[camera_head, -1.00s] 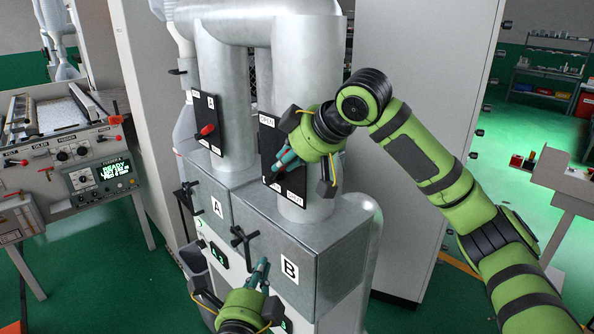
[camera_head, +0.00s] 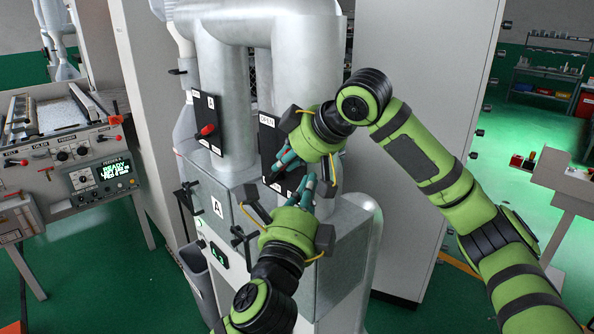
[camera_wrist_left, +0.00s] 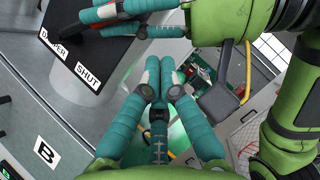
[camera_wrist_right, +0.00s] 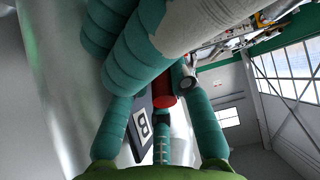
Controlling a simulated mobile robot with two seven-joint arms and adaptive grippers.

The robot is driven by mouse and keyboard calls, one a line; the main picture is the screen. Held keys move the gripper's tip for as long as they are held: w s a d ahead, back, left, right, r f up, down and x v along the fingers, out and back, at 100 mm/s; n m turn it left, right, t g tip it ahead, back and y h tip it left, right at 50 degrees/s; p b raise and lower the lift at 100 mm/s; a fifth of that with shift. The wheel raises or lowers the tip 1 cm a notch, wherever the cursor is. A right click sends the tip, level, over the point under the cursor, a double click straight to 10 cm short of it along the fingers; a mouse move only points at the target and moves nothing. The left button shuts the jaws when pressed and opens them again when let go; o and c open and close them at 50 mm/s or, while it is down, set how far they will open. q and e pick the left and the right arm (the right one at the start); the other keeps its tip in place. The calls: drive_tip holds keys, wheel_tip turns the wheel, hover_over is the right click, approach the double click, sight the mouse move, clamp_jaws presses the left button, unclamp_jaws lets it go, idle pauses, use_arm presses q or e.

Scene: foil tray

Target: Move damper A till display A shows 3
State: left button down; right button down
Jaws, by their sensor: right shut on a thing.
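Damper A's dark plate, with its red knob (camera_head: 207,130), is on the left vertical duct, and neither gripper touches it. Display A (camera_head: 217,252) is the small green readout on the cabinet front; its lit digit looks like a 3 but is tiny. My right gripper (camera_head: 290,172) is shut on the red handle of damper B, seen between its fingers in the right wrist view (camera_wrist_right: 163,92). My left gripper (camera_head: 303,190) is just below and close to the right one, with nothing visible between its fingers.
Damper B's plate (camera_head: 267,140) is partly hidden by my right gripper. A black cross-shaped knob (camera_head: 241,238) sits on the cabinet front. A control console (camera_head: 85,165) stands at the left, and a tall grey cabinet (camera_head: 395,60) stands behind my right arm.

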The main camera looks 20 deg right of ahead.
drive_tip(key=shift+r, duration=0.25)
use_arm(q)
drive_tip(key=w, duration=0.1)
drive_tip(key=w+r, duration=0.1)
drive_tip(key=w, duration=0.1)
drive_tip(key=shift+w+a+r, duration=0.2)
drive_tip(key=shift+a+r, duration=0.15)
use_arm(e)
drive_tip(key=shift+a, duration=0.1)
use_arm(q)
drive_tip(key=shift+w+a+r, duration=0.4)
drive_tip(key=shift+w+r, duration=0.25)
drive_tip(key=shift+w, duration=0.05)
use_arm(e)
drive_tip(key=shift+a, duration=0.15)
drive_tip(key=c, duration=1.2)
unclamp_jaws()
use_arm(q)
drive_tip(key=shift+f, duration=0.1)
use_arm(e)
drive_tip(key=shift+o, duration=0.2)
drive_tip(key=shift+f, duration=0.2)
